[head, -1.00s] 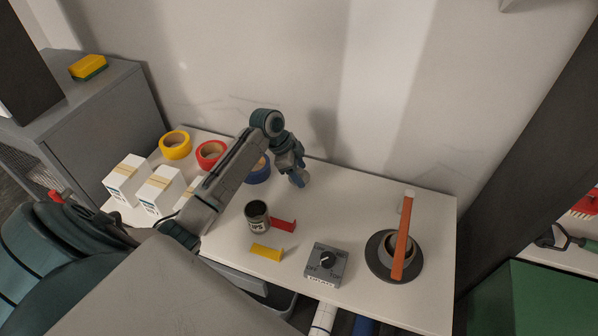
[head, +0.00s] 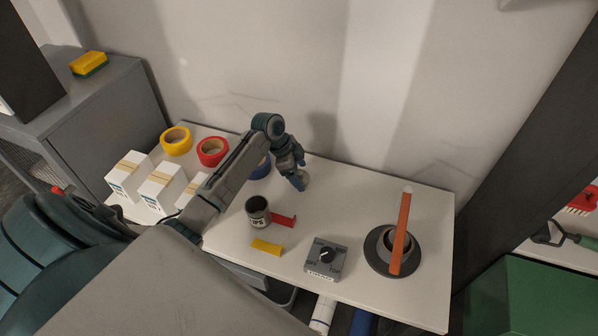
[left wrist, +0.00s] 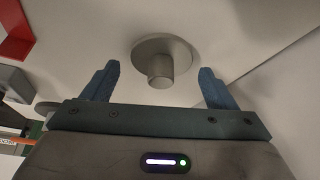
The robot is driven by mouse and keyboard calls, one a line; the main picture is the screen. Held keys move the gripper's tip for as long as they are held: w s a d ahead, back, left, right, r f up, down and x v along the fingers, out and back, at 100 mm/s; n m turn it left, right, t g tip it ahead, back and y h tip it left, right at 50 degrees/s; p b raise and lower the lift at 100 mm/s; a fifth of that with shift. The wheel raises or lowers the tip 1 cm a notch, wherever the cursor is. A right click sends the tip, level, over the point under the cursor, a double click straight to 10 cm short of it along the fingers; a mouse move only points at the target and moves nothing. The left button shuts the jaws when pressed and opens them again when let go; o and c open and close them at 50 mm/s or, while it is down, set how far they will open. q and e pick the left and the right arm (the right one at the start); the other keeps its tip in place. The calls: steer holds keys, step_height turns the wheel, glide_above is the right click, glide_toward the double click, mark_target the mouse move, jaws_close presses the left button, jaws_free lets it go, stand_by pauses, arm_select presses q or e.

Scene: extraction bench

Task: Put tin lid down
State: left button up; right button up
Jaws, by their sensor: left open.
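The tin lid is a round grey disc with a short cylindrical knob. In the left wrist view the lid (left wrist: 178,52) lies flat on the bench top, its knob between my fingers but apart from them. In the head view the lid (head: 306,177) shows only partly, behind my gripper. My left gripper (head: 300,184) is open around the knob; its two blue fingers stand wide apart in the left wrist view (left wrist: 158,78). The open dark tin (head: 257,212) stands upright to the left and nearer. My right gripper is not in view.
A red piece (head: 284,220) and a yellow piece (head: 266,247) lie by the tin. A dial box (head: 325,260) and a round dark base (head: 376,262) with an orange bar are to the right. Tape rolls (head: 212,152) and white boxes (head: 163,187) fill the left. The back right is clear.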

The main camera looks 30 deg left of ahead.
arm_select(q)
steer(key=shift+a+r, duration=0.25)
steer(key=shift+r, duration=0.2)
steer(key=b+v, duration=0.3)
steer(key=v, duration=0.8)
steer(key=shift+s, duration=0.15)
